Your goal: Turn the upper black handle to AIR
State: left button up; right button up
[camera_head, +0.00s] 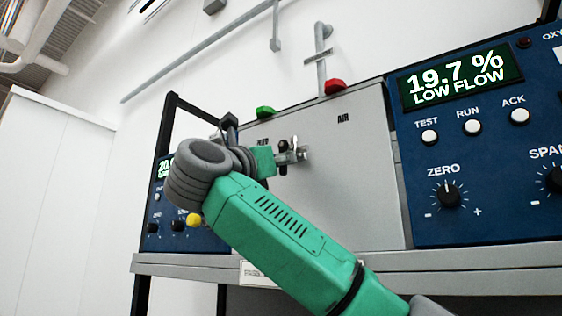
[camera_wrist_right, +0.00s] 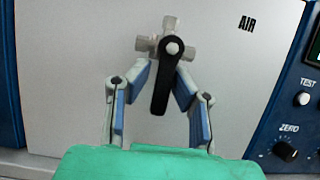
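The black handle (camera_wrist_right: 161,88) shows in the right wrist view. It hangs downward from its pivot on a grey metal valve fitting (camera_wrist_right: 172,24) on the light grey panel. My right gripper (camera_wrist_right: 164,78) is open, with its blue-padded fingers on both sides of the handle. Whether a finger touches it, I cannot tell. The AIR label (camera_wrist_right: 247,24) is to the upper right of the handle. My left gripper is not in view.
A blue analyser (camera_head: 450,225) with knobs and buttons stands to the right, and another blue unit (camera_head: 165,235) is partly hidden to the left. A green piece (camera_head: 265,112) and a red piece (camera_head: 334,86) sit on the panel's top edge. A grey shelf edge (camera_head: 450,258) runs below.

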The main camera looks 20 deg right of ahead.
jog(key=shift+d, duration=0.1)
grip_shut()
jog(key=shift+s+d+n+t+y+b, duration=0.15)
jog(key=shift+n+t+y+b, duration=0.15)
jog(key=shift+n, duration=0.45)
jog(key=shift+s+n+t+y+b, duration=0.1)
jog(key=shift+n+t+y+b, duration=0.15)
jog(key=shift+n, duration=0.5)
jog(key=shift+s+d+r+n+t+y+b, duration=0.1)
jog(key=shift+n+t+y+b, duration=0.15)
jog(key=shift+n, duration=0.4)
jog(key=shift+s+d+r+n+y+b, duration=0.15)
jog(key=shift+n+y, duration=0.15)
jog(key=shift+n, duration=0.35)
jog(key=shift+a, duration=0.1)
jog(key=o, duration=0.6)
grip_release()
jog(key=shift+w, duration=0.1)
jog(key=shift+o, duration=0.2)
jog(key=shift+f, duration=0.1)
jog(key=shift+a, duration=0.1)
